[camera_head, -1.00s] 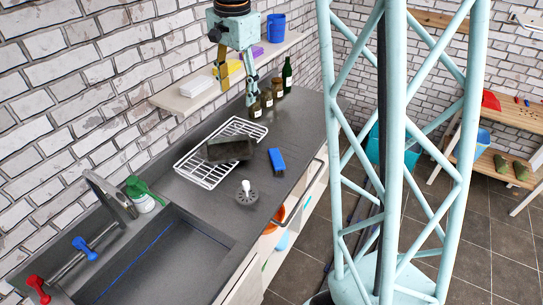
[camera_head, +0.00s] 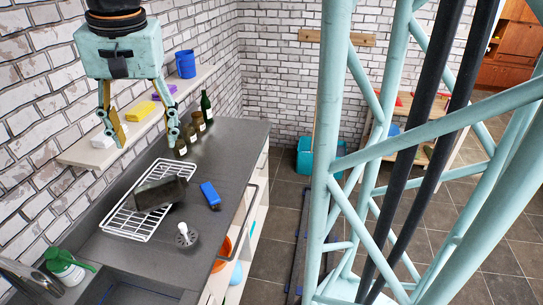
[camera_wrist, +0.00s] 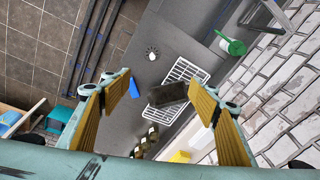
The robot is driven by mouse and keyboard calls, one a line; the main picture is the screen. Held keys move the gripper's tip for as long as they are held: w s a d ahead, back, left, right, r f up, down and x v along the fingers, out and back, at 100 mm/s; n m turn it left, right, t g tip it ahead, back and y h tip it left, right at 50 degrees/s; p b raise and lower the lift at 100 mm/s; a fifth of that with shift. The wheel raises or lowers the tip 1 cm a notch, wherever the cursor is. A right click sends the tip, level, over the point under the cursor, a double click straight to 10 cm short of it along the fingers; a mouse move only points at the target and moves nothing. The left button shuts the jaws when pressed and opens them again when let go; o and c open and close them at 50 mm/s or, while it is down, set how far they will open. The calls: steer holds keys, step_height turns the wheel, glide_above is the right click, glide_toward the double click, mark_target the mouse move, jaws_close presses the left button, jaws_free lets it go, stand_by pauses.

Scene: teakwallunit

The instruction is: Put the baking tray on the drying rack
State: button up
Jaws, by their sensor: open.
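The baking tray, a dark grey-black oblong (camera_head: 160,193), lies across the white wire drying rack (camera_head: 117,222) on the dark counter. One end reaches to or slightly past the rack's edge on the counter-front side. In the wrist view the tray (camera_wrist: 168,93) shows over the middle of the rack (camera_wrist: 184,70). My gripper (camera_head: 146,138) is open and empty, raised above the counter and apart from the tray. In the wrist view its fingers (camera_wrist: 166,98) spread on either side of the tray in the picture, with nothing between their pads.
A blue block (camera_head: 210,194) and a round grey brush-like item (camera_head: 186,236) stand on the counter near the rack. Jars (camera_head: 188,133) and a green bottle (camera_head: 206,107) stand behind. A wall shelf (camera_head: 90,155) holds a yellow sponge (camera_head: 140,111) and a blue cup (camera_head: 185,64).

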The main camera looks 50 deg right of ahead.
steer(key=shift+s+a+n+t, duration=0.4)
steer(key=shift+s+a+n, duration=1.65)
steer(key=shift+s, duration=4.3)
steer(key=shift+s+a+n+t, duration=0.4)
steer(key=shift+s+a+n, duration=1.6)
steer(key=shift+s, duration=4.35)
step_height(320, 180, down, 10)
steer(key=b, duration=1.2)
steer(key=shift+d+n, duration=0.35)
